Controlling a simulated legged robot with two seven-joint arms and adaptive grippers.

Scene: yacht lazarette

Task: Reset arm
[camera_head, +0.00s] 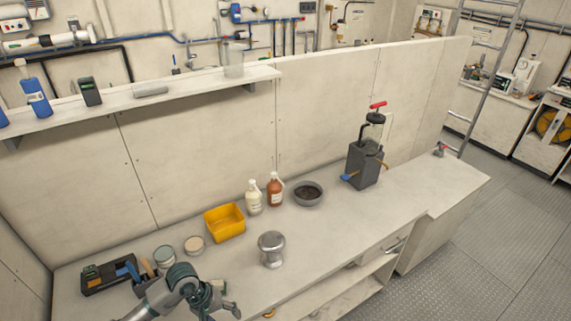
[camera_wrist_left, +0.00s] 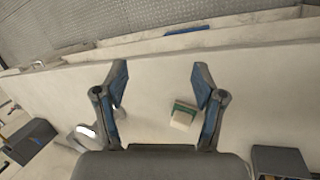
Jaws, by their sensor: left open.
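My left arm enters the head view at the bottom, and its gripper (camera_head: 228,301) is over the front left of the white workbench (camera_head: 335,235). In the left wrist view the same gripper (camera_wrist_left: 161,82) has its two blue-padded fingers spread apart with nothing between them. A small white and green block (camera_wrist_left: 183,116) lies on the pale surface beyond, seen beside the right finger and apart from it. My right gripper is in neither view.
Near my arm are a black tray (camera_head: 105,278) and two round tins. A metal canister (camera_head: 271,249), yellow bin (camera_head: 224,222), two bottles, a dark bowl (camera_head: 308,193) and a grey pump-like device (camera_head: 364,165) stand farther along. The bench's right end is mostly clear.

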